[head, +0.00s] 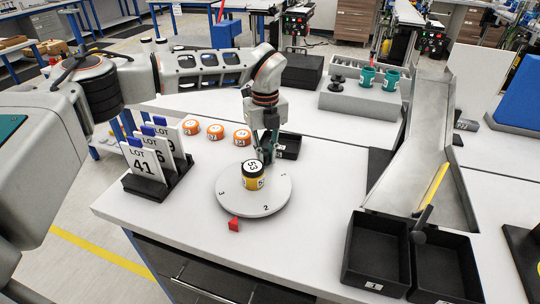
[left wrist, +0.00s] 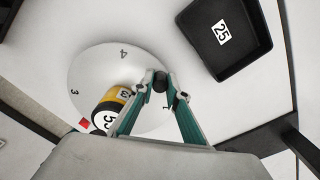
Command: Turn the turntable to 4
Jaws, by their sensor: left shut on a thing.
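The round white turntable (head: 232,203) sits on the white bench, with a red pointer (head: 234,224) at its near edge. In the head view the pointer lies between the 3 and the 2. The 4 shows on the disc's far side in the left wrist view (left wrist: 123,54). A yellow jar with a black lid (head: 253,182), marked 53, stands upright on the disc. My left gripper (head: 266,157) is at the disc's far rim, shut on a small dark peg, mostly hidden by the fingers; it also shows in the left wrist view (left wrist: 162,84). My right gripper is not in view.
Lot cards (head: 146,168) in a black holder stand left. Orange pucks (head: 216,132) lie behind the disc. A black tray marked 25 (left wrist: 241,58) lies close beyond the gripper. Black bins (head: 376,252) and a metal chute (head: 418,150) are at right.

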